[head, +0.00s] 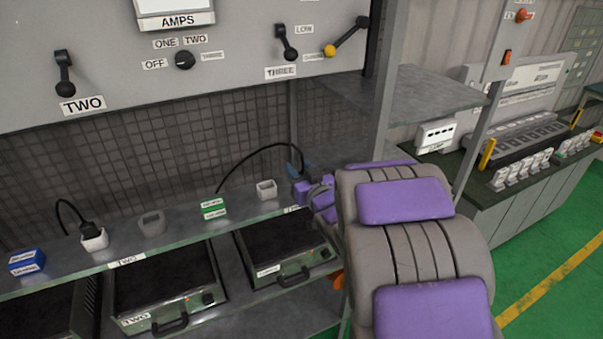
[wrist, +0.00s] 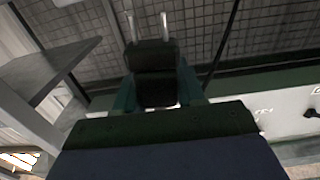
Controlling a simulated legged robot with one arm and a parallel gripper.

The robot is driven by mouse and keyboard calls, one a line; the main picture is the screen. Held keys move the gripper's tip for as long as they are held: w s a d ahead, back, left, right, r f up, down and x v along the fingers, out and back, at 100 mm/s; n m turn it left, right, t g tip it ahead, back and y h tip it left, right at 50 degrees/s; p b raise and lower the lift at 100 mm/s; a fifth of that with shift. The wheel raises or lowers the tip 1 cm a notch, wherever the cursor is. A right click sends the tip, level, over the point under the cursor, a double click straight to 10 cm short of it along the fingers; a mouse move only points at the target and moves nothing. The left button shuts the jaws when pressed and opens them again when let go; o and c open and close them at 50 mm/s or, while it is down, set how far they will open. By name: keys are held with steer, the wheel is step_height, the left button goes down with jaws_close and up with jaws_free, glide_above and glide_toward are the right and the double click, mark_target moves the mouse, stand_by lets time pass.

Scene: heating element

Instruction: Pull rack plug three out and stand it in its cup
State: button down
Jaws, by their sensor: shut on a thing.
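My gripper (head: 303,187) is at the right end of the shelf, largely hidden behind my purple-padded arm. In the wrist view, my gripper (wrist: 156,90) is shut on a black plug (wrist: 152,58), with a teal finger on each side. The plug's two metal prongs are bare and point away from the gripper, towards the mesh wall. A black cable arches from the shelf to the gripper in the head view. A pale open cup (head: 266,189) stands on the shelf just left of the gripper and looks empty.
A grey cup (head: 152,223), a cup with a black plug (head: 93,237), a green block (head: 213,208) and a blue block (head: 27,262) stand along the shelf (head: 185,230). Hotplates sit below. A post and side shelf (head: 425,90) stand near my arm.

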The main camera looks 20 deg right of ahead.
steer(key=b, duration=0.2)
steer(key=s+a+b, duration=0.1)
steer(key=b, duration=0.1)
steer(key=shift+s+f, duration=0.2)
steer(key=shift+s, duration=0.05)
steer(key=shift+s+a+r+b, duration=0.2)
steer(key=shift+s+a+b, duration=0.3)
steer(key=shift+b, duration=0.2)
steer(key=shift+s+a+r+b, duration=0.2)
steer(key=shift+s+a+b, duration=0.2)
steer(key=shift+s+b, duration=0.25)
steer(key=shift+w+d, duration=0.1)
steer(key=shift+w, duration=0.05)
